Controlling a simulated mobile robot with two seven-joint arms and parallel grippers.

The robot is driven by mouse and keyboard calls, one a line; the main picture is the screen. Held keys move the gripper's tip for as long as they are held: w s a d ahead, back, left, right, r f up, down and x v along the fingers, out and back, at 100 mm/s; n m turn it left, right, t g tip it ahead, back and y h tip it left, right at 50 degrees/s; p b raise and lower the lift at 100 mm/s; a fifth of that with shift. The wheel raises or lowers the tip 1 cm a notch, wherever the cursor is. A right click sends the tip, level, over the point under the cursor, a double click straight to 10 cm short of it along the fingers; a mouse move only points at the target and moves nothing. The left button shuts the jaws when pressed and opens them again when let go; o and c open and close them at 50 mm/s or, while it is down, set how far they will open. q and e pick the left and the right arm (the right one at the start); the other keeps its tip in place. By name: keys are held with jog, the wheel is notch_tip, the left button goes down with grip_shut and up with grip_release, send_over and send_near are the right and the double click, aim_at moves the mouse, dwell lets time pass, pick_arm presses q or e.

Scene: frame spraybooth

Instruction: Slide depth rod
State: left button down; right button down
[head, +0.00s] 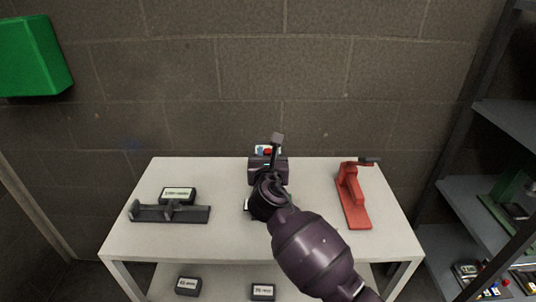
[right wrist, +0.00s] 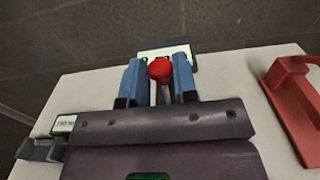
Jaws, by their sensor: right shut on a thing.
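My right gripper (head: 267,153) is at the back middle of the white table, and my dark arm hides much of what is beneath it. In the right wrist view its two blue fingers (right wrist: 159,72) are shut on a red knob (right wrist: 160,69), one finger on each side. The red knob also shows as a small spot in the head view (head: 268,152). A thin pale stem seems to run below the knob; whether this is the depth rod I cannot tell. My left gripper is not in view.
A red stand (head: 352,200) with a dark top is on the table (head: 230,240) at right. A dark grey fixture (head: 150,213) and labelled box (head: 178,195) are at left. A block wall is behind; shelving (head: 505,125) stands right. The table's front left is clear.

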jog(key=shift+a+r, duration=0.1)
jog(key=shift+r, duration=0.2)
jog(key=c, duration=0.9)
grip_release()
jog(key=shift+f, duration=0.1)
jog(key=s, duration=1)
jog(key=shift+s, duration=0.4)
